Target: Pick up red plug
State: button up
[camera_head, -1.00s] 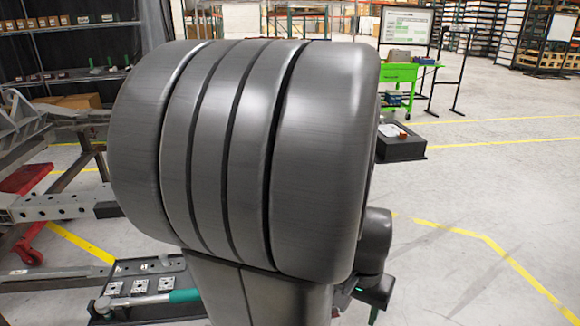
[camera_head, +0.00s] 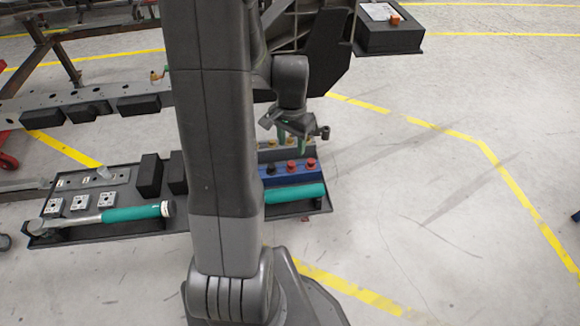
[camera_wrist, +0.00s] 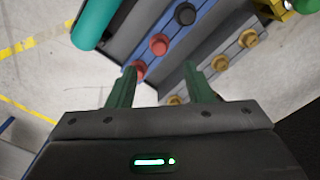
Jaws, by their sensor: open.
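Two red plugs stand in a blue block (camera_head: 290,178) in the head view: one in the middle (camera_head: 291,166) and one at the right end (camera_head: 311,163). A black plug (camera_head: 271,168) stands at the block's left. In the wrist view the red plugs (camera_wrist: 159,44) and (camera_wrist: 138,68) lie just beyond my fingertips, the second close to the left finger's tip. My gripper (camera_head: 292,145) is open and empty, with green fingers pointing down above the blocks. Its spread fingers also show in the wrist view (camera_wrist: 160,68). I cannot tell the exact height gap.
A grey block with yellow plugs (camera_wrist: 221,64) lies beside the blue block. The dark tray (camera_head: 150,228) also holds a green-handled hammer (camera_head: 137,213), black blocks (camera_head: 149,176) and square metal parts (camera_head: 79,203). A frame beam (camera_head: 75,101) stands behind. Floor at right is clear.

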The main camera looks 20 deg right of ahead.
aim_at(291, 163)
notch_tip(291, 163, down, 8)
jog(key=shift+r+b, duration=0.25)
jog(key=shift+b, duration=0.6)
jog(key=shift+c, duration=0.5)
grip_shut()
